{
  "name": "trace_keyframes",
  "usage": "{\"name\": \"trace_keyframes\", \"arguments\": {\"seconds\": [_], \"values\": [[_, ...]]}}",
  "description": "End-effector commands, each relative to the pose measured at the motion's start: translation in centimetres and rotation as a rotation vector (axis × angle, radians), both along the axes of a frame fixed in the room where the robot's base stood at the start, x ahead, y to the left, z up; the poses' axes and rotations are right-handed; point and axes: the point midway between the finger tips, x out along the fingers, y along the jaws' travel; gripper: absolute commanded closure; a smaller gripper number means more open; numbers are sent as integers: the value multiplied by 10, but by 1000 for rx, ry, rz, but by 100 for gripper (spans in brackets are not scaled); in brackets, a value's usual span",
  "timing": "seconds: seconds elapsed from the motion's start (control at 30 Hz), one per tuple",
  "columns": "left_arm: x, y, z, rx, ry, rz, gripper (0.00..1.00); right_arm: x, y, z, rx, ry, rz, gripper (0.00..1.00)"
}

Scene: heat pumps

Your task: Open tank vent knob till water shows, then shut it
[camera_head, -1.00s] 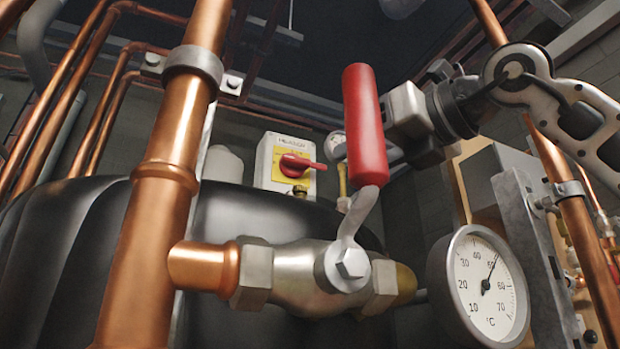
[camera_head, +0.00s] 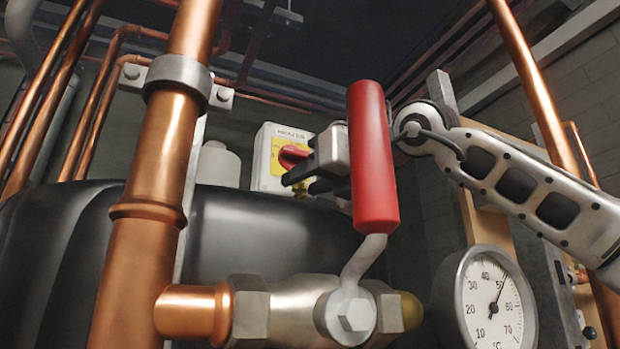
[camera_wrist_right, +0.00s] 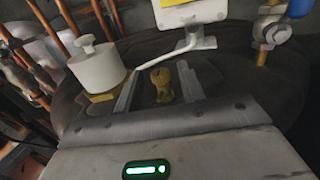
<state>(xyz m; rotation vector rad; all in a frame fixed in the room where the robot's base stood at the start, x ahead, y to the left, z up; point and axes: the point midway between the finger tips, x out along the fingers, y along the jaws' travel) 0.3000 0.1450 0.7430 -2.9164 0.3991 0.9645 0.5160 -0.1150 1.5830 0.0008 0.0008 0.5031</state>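A small brass knob (camera_wrist_right: 162,84) stands on the dark tank top in the right wrist view; it looks like the tank vent knob. No water shows. My left gripper is not in view.
A red-handled valve (camera_head: 374,160) and a thick copper pipe (camera_head: 150,220) stand in front. The black tank (camera_head: 270,235) lies behind. A yellow-and-red switch box (camera_head: 272,160), a white canister (camera_head: 218,166) and a temperature gauge (camera_head: 492,305) are nearby.

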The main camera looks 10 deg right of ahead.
Motion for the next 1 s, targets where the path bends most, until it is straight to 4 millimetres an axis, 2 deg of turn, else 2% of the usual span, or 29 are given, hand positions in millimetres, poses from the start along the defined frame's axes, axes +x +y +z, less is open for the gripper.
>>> {"name": "trace_keyframes", "arguments": {"seconds": [0.03, 0.1, 0.13, 0.23, 0.43, 0.63, 0.77, 0.8, 0.87, 1.0], "values": [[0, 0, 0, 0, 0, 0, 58, 0, 0, 0, 0, 0, 0, 75], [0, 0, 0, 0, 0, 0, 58, 0, 0, 0, 0, 0, 0, 95], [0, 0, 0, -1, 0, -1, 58, 0, 0, 0, 0, 0, 0, 100], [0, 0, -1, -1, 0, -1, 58, 0, 0, 0, 0, 0, -1, 100], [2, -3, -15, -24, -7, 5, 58, -2, 4, -4, -4, -3, -94, 100], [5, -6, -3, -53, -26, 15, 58, -2, 3, 1, 0, -2, -131, 100], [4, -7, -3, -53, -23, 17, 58, -2, 3, 1, -1, -1, -130, 100], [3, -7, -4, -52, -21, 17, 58, -2, 2, 1, -1, -1, -130, 75], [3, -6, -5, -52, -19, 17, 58, -2, 2, 1, -1, -1, -130, 58], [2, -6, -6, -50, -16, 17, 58, -2, 2, 1, -1, -1, -129, 56]]}}
